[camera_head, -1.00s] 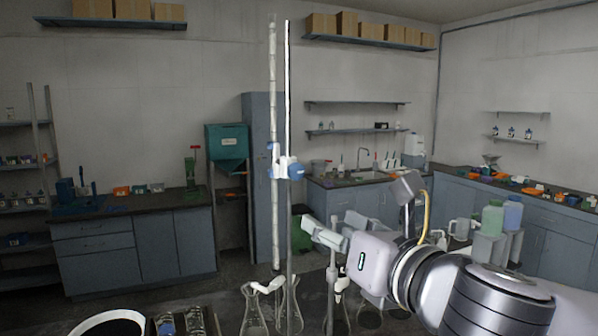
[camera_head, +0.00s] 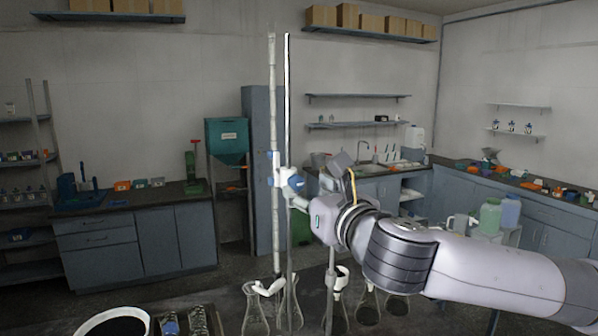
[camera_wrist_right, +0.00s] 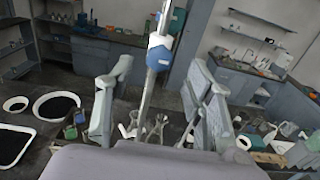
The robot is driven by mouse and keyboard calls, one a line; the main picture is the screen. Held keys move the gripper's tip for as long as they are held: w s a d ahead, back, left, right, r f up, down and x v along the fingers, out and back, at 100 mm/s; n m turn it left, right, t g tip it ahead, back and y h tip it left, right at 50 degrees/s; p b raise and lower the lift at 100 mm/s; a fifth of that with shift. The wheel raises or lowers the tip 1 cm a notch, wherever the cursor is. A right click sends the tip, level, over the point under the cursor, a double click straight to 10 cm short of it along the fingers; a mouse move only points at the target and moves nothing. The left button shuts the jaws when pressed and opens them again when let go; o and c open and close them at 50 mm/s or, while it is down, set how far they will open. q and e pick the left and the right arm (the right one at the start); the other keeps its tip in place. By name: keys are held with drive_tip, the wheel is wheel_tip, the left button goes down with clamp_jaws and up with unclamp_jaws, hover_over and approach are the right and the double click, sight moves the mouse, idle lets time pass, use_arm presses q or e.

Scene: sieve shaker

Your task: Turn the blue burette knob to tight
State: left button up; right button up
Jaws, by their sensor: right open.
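The burette (camera_head: 274,110) is a tall thin clear tube standing beside a slim metal rod (camera_head: 289,110). A clamp joins them at mid-height, with the round blue knob (camera_head: 296,183) on its right side. My right gripper (camera_head: 309,193) comes in from the right, with its fingertips close to the knob. In the right wrist view, the blue knob (camera_wrist_right: 159,58) shows between the two open fingers (camera_wrist_right: 160,69), near the level of their tips. I see no finger clearly touching it. My left gripper is out of view.
Several conical flasks (camera_head: 256,311) stand below the burette, with a white stopcock (camera_head: 268,287) at its lower end. A white-rimmed dark round pan (camera_head: 85,326) is at the front left. A sink counter (camera_head: 350,172) and green and blue bottles (camera_head: 490,214) are further back.

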sight(298, 183)
drive_tip(key=p+x, duration=0.1)
drive_tip(key=x, duration=0.4)
drive_tip(key=shift+w+p, duration=0.1)
drive_tip(key=shift+p, duration=0.2)
drive_tip(key=shift+c, duration=0.5)
drive_tip(key=c, duration=1.1)
